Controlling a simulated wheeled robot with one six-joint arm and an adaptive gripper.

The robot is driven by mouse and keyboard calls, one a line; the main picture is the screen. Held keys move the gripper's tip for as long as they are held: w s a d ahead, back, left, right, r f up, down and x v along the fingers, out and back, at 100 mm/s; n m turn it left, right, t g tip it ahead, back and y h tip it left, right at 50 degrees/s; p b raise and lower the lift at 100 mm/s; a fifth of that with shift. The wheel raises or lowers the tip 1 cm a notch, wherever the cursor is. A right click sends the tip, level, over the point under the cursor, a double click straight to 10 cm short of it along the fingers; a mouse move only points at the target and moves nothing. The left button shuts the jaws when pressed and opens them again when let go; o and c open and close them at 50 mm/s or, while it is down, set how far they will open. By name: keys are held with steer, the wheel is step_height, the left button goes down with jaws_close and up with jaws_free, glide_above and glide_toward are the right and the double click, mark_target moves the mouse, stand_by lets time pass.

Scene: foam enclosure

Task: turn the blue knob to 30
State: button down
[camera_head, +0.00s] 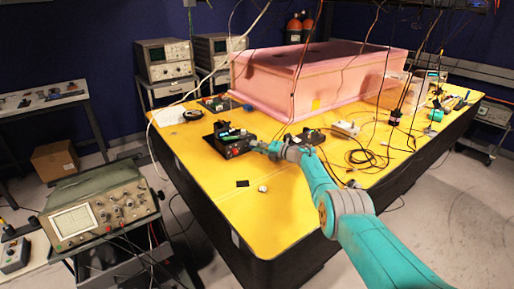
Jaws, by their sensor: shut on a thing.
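A small black control box (230,141) with a green-lit top stands on the yellow table, left of the middle. My gripper (256,145) is at the right end of its front face, shut on what appears to be the blue knob. The knob is hidden by the fingers and too small to make out, so its setting and scale cannot be read. My teal and grey arm reaches in from the lower right.
The yellow table (255,215) is mostly clear in front of the box, with a small black square (243,183) and a white round piece (263,188). A pink foam enclosure (310,80) stands behind. Cables and small devices (346,128) lie to the right. An oscilloscope (100,210) stands at left.

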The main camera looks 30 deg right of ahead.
steer(key=c, duration=1)
jaws_free()
steer(key=shift+o, duration=0.2)
steer(key=shift+s, duration=0.15)
steer(key=shift+s+d, duration=0.4)
steer(key=shift+s, duration=0.25)
steer(key=shift+v, duration=5.15)
steer(key=shift+r, duration=0.15)
